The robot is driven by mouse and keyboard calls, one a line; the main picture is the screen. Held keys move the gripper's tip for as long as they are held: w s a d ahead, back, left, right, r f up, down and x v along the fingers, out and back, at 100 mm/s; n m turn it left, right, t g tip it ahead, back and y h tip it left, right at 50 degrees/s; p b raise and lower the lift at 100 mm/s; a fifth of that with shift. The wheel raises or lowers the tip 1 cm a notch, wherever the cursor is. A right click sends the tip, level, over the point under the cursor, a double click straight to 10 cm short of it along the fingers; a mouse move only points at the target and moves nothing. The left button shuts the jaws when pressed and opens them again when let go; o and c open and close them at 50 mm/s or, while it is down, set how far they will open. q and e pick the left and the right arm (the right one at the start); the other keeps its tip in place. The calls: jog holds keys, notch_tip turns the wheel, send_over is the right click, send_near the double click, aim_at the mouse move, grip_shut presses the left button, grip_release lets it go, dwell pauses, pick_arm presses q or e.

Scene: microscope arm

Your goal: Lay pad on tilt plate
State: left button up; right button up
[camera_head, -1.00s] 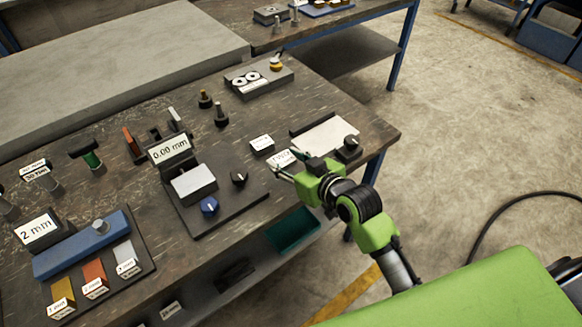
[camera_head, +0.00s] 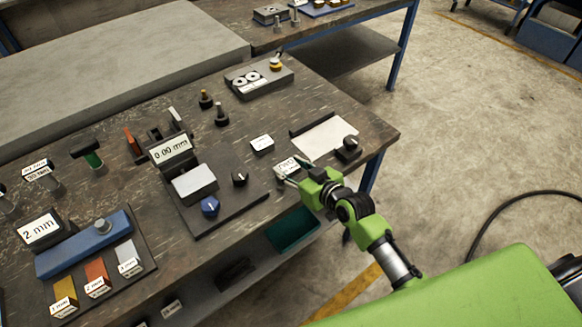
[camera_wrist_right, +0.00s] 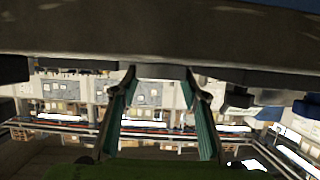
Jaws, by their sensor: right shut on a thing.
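My right gripper (camera_head: 297,177) is at the front right of the bench, shut on a small piece with a white lettered face (camera_head: 285,167). I take this piece as the pad, but its lettering is too small to read surely. A pale flat plate (camera_head: 326,138) with a dark bar behind it and a black knob at its right corner lies just beyond; it looks like the tilt plate. The piece is apart from the plate, to its left front. In the right wrist view the two fingers (camera_wrist_right: 160,80) show below a broad dark surface; the held piece is unclear there. My left gripper is out of view.
A small labelled block (camera_head: 262,144) stands left of the plate. A dark base with a grey block, display and blue knob (camera_head: 210,206) stands further left. A box with two round dials (camera_head: 258,81) is behind. The bench's right edge is close to the plate.

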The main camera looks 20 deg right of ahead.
jog(key=o, duration=1.5)
jog(key=shift+f, duration=0.1)
jog(key=shift+f+b, duration=0.15)
jog(key=shift+b, duration=0.2)
jog(key=shift+s+d, duration=0.1)
jog(key=shift+s, duration=0.1)
jog(key=v, duration=0.4)
jog(key=b+v, duration=0.1)
jog(key=v, duration=0.8)
jog(key=shift+s+d, duration=0.1)
jog(key=shift+d, duration=0.4)
